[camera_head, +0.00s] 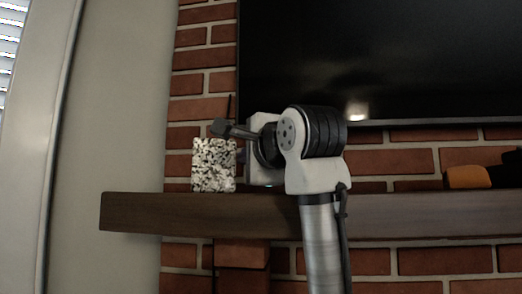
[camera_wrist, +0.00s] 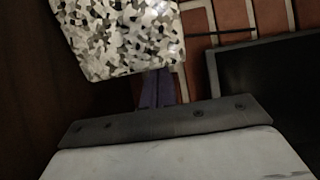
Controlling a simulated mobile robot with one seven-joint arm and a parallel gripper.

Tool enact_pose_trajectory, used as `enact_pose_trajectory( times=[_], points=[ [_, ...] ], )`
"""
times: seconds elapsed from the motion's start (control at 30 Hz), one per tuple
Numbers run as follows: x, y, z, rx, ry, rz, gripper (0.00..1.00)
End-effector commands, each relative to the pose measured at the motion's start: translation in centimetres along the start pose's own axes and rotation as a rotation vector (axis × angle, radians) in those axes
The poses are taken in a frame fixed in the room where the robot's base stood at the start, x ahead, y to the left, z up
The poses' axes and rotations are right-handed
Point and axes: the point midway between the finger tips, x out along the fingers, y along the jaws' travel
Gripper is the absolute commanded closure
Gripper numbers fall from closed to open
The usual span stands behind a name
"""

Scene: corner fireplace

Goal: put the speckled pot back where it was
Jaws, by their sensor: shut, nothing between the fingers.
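The speckled pot (camera_head: 214,165) is a black, white and grey block-like shape. It stands upright on the left part of the dark wooden mantel (camera_head: 140,212). In the wrist view the pot (camera_wrist: 125,40) fills the upper left, close beyond the fingertips. My gripper (camera_head: 242,156) is just right of the pot in the head view, mostly hidden by my wrist. In the wrist view my gripper's fingers (camera_wrist: 156,88) are together with nothing between them. I cannot tell whether the fingertips touch the pot.
A large dark screen (camera_head: 400,60) hangs on the brick wall (camera_head: 205,80) above the mantel. An orange and black object (camera_head: 468,177) lies on the mantel at the far right. The mantel left of the pot is bare. My arm hides part of the mantel's middle.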

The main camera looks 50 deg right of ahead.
Motion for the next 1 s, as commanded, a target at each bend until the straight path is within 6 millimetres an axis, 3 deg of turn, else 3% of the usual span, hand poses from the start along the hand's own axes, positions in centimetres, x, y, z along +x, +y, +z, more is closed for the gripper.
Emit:
enact_pose_trajectory(
  times=[0.4,0.8,1.0],
  points=[
    [0.1,0.1,0.4,0.000,-0.001,0.001,1.00],
    [1.6,0.2,6.5,-0.001,-0.005,0.001,1.00],
    [1.8,0.1,7.3,0.001,-0.001,0.001,1.00]
  ],
)
